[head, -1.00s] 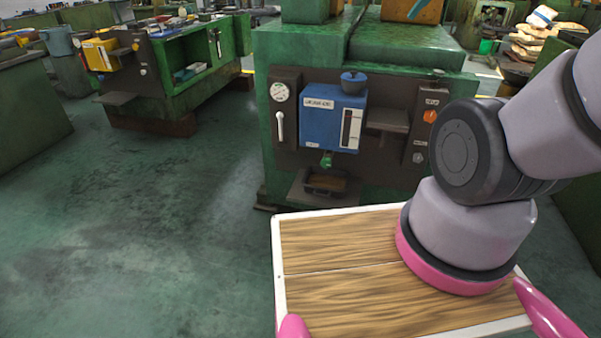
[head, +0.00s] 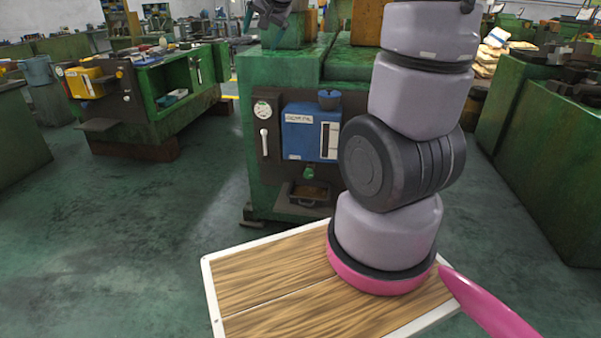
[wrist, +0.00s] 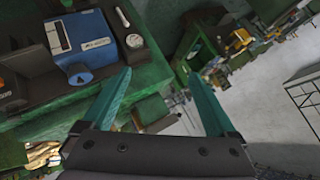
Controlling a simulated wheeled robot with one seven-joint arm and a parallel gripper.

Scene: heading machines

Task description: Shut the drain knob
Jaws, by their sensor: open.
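A small green knob (head: 308,172), which looks like the drain knob, sits under the blue box (head: 300,135) on the green machine's front. Whether it is open or shut cannot be told. The blue box also shows in the wrist view (wrist: 82,45), turned round, but I cannot make out the green knob there. My gripper (wrist: 158,72) is open and empty, its teal fingers spread apart, in the air away from the blue box.
A gauge (head: 263,109) with a lever below it is left of the box. A small shelf with a tray (head: 308,196) juts out under the knob. My arm hides the panel's right side. Floor (head: 150,220) at left is clear.

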